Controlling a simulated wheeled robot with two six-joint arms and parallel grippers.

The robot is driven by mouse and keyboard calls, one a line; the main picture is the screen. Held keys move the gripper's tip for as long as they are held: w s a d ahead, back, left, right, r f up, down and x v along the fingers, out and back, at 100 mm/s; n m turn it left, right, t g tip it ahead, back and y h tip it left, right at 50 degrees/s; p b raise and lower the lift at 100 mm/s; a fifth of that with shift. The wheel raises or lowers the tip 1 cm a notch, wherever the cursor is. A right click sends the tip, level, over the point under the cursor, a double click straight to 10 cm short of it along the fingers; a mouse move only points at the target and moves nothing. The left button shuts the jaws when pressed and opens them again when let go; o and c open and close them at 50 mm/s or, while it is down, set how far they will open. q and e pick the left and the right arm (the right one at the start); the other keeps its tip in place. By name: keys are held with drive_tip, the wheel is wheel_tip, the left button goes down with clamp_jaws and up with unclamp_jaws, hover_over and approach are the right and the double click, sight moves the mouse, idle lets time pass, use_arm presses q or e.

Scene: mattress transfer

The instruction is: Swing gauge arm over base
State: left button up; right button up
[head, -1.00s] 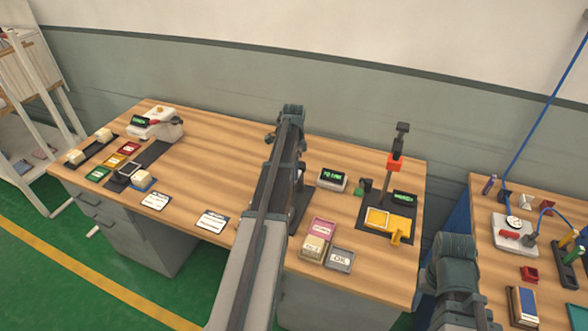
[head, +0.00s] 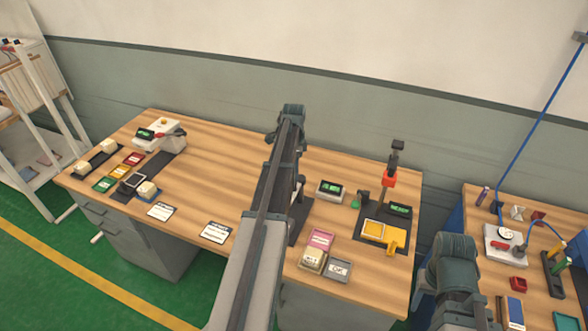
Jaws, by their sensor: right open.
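The gauge station stands on the right part of the main table. Its flat dark base (head: 373,211) carries yellow plates (head: 374,230), one with a tab towards the front. A dark upright gauge post with a red block (head: 389,179) rises at the back of the base. I cannot tell which part of it swings. A small green-lit display (head: 400,210) is beside the post. My right arm (head: 454,262) is at the lower right, apart from the station; its jaws are open and touch nothing that I can see. My left arm crosses the middle of the view, and its gripper is hidden.
Left of the base are a small display box (head: 331,190), a pink tray (head: 320,239) and a grey OK tray (head: 338,270). A white device (head: 162,128) stands far left. A second table (head: 470,205) with tools is at right. The table's left middle is mostly clear.

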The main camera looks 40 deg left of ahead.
use_arm(q)
wheel_tip(320, 180, up, 7)
drive_tip(key=p, duration=0.5)
drive_tip(key=shift+p, duration=0.3)
use_arm(e)
wheel_tip(320, 180, up, 7)
drive_tip(key=shift+f, duration=0.15)
use_arm(q)
drive_tip(key=shift+f, duration=0.15)
drive_tip(key=s+d+f+n+b, duration=0.1)
drive_tip(key=s+d+f+b, duration=0.2)
drive_tip(key=d, duration=0.8)
drive_tip(key=s+d+f+n+b, duration=0.1)
drive_tip(key=s+d+f+b, duration=0.15)
drive_tip(key=d, duration=0.85)
drive_tip(key=s+d+f+n+b, duration=0.1)
drive_tip(key=s+d+f+b, duration=0.2)
drive_tip(key=s+d, duration=0.5)
drive_tip(key=s+d+f+n+y+b, duration=0.1)
drive_tip(key=s+d+f+n+b, duration=0.1)
drive_tip(key=s+d, duration=0.6)
drive_tip(key=d+f+b, duration=0.1)
drive_tip(key=d, duration=0.3)
drive_tip(key=shift+s+f+b, duration=0.2)
drive_tip(key=shift+f+b, duration=0.1)
drive_tip(key=shift+b, duration=0.1)
use_arm(e)
wheel_tip(320, 180, down, 12)
drive_tip(key=shift+f, duration=0.15)
